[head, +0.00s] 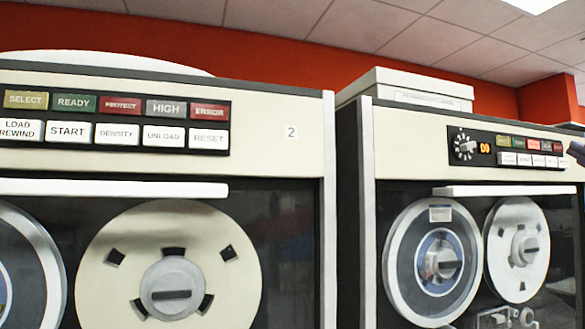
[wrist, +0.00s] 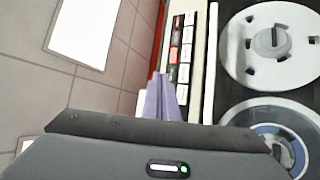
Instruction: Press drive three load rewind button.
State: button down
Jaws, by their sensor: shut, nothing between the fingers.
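The right-hand tape drive (head: 415,150) has a small dark control panel with a knob, an orange display, a coloured upper row and a white lower row of buttons. Its leftmost white button (head: 507,158) sits where LOAD REWIND is on the left drive; its text is too small to read. No number shows on this drive. My gripper (head: 577,150) is partly in view at the right edge of the head view, right of the panel. In the wrist view its purple fingers (wrist: 165,98) are together and empty, overlapping the panel's lower end and hiding the knob.
The left drive (head: 270,110), marked 2, has a large panel with a readable LOAD REWIND button (head: 18,130). White handle bars (head: 505,190) run below the panels, above the reels. A white box (head: 415,85) lies on the right drive. The space above the drives is open.

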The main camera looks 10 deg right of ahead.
aim_at(507, 159)
jog(key=shift+w, duration=0.1)
jog(key=w, duration=0.8)
jog(key=shift+w+a, duration=0.3)
jog(key=shift+a, duration=0.05)
dwell(2.2)
jog(key=shift+w, duration=0.4)
